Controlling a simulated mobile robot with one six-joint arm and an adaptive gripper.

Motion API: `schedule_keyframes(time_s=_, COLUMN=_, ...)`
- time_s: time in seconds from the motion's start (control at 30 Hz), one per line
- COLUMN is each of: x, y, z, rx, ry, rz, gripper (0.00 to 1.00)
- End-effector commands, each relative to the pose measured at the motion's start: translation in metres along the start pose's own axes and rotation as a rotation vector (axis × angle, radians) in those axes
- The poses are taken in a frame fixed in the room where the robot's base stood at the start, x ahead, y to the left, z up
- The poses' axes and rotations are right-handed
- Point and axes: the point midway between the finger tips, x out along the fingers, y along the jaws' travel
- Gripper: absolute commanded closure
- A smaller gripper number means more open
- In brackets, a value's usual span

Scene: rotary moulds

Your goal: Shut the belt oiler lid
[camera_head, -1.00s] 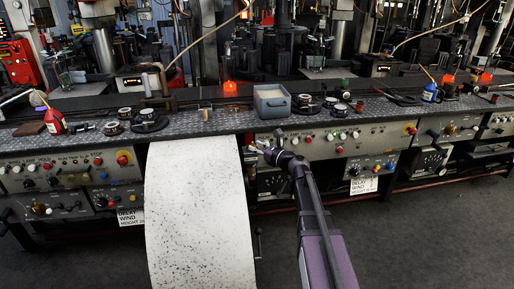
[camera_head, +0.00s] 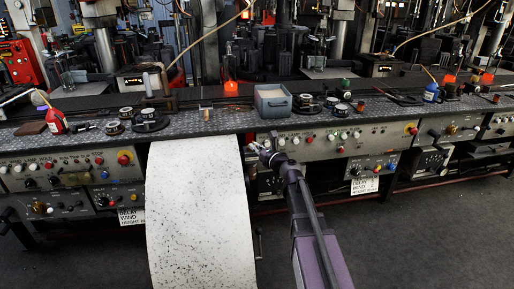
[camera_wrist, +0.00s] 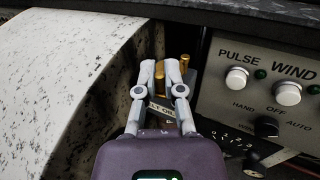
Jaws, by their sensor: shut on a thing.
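In the wrist view, a small dark box with a pale label (camera_wrist: 158,113), partly readable as an oiler label, sits in the gap beside the white belt (camera_wrist: 60,70). A brass piece (camera_wrist: 160,82) shows between the fingertips, and another brass piece (camera_wrist: 185,62) stands just right of them. My gripper (camera_wrist: 160,72) is shut on the brass piece, which seems to belong to the oiler lid. The fingers hide most of the box, and I cannot tell the lid's angle. In the head view my gripper (camera_head: 254,148) is at the belt's right edge, below the bench top.
The speckled white belt (camera_head: 200,215) hangs close on the left. A control panel (camera_wrist: 270,90) with knobs and switches is close on the right. The bench edge (camera_wrist: 240,10) overhangs above. A grey bin (camera_head: 272,103) stands on the bench. The floor in front is clear.

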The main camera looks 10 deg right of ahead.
Motion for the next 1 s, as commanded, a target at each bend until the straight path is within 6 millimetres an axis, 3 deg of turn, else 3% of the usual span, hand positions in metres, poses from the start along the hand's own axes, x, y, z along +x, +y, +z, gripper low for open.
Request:
schedule_keyframes(time_s=0.5, x=0.0084, y=0.0094, z=0.0006, rx=0.002, ry=-0.001, rz=-0.217, gripper=1.00)
schedule_keyframes(time_s=0.9, x=0.0092, y=0.0094, z=0.0006, rx=0.002, ry=-0.001, rz=-0.238, gripper=1.00)
schedule_keyframes(time_s=0.93, x=0.0093, y=0.0095, z=0.0006, rx=0.002, ry=-0.001, rz=-0.237, gripper=0.83)
schedule_keyframes(time_s=1.0, x=0.0092, y=0.0097, z=0.0006, rx=0.001, ry=-0.001, rz=-0.237, gripper=0.62)
